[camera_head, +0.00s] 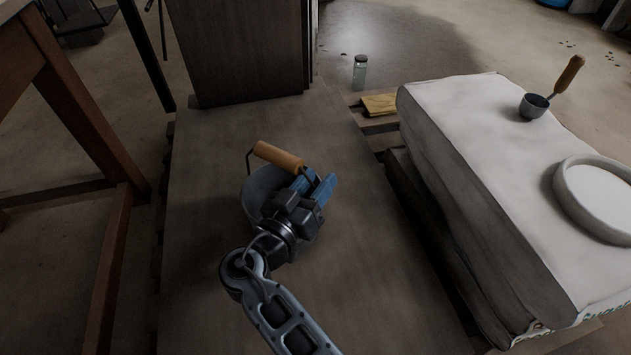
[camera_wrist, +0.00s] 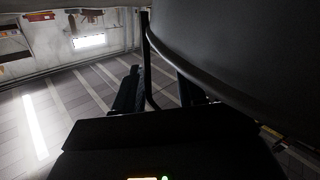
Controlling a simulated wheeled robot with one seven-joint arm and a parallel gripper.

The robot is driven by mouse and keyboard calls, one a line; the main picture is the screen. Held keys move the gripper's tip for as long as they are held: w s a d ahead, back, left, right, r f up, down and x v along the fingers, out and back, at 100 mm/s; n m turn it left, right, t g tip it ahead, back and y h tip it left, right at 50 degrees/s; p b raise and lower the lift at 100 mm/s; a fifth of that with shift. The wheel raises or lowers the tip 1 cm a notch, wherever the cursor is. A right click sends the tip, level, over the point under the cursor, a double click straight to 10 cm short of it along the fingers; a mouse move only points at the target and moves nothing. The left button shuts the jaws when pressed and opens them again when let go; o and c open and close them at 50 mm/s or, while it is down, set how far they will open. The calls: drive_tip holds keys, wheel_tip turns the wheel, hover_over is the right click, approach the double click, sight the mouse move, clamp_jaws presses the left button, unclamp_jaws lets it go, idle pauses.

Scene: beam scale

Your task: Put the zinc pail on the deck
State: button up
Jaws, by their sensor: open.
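The zinc pail (camera_head: 259,188) is grey, with a wire bail and a wooden grip (camera_head: 279,155). It is over the broad dark deck (camera_head: 200,230) in the head view and looks to be resting there, but its base is mostly hidden by my gripper. My gripper (camera_head: 318,187) is open at the pail's right side, its blue fingers close to the wooden grip. In the wrist view the pail's dark curved body (camera_wrist: 245,40) fills the upper right, and its wire seems to run between my open fingers (camera_wrist: 158,88). I cannot tell whether they touch it.
A tall dark box-like column (camera_head: 245,50) stands at the deck's far end. Pale stacked sacks (camera_head: 460,130) lie on the right, with a scoop (camera_head: 534,105) and a round dish (camera_head: 568,205) on top. A glass jar (camera_head: 360,72) stands behind. A wooden table frame (camera_head: 75,110) is left.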

drive_tip(key=p+v, duration=0.2)
drive_tip(key=v, duration=1)
